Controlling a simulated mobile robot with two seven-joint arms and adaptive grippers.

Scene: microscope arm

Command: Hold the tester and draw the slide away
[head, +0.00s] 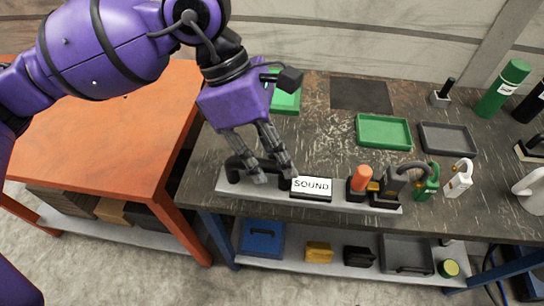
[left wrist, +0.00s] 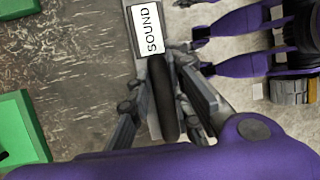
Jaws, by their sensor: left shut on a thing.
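The tester (head: 335,200) is a long light-grey bar along the front of the dark bench. It carries a black arched handle (head: 233,165) at its left end, a white "SOUND" plate (head: 311,186), an orange-topped piece (head: 362,178) and a black block with a curved loop (head: 395,182) at its right end. I cannot tell which part is the slide. My left gripper (head: 275,177) comes down from above at the handle and is shut on it. In the left wrist view the black handle (left wrist: 163,95) lies between the fingers, with the plate (left wrist: 148,30) beyond.
Green tray (head: 384,131) and grey tray (head: 447,139) lie behind the tester. Green padlock (head: 428,184) and white padlock (head: 459,179) stand close by its right end. A green bottle (head: 502,88) stands back right. An orange table (head: 110,130) is at left.

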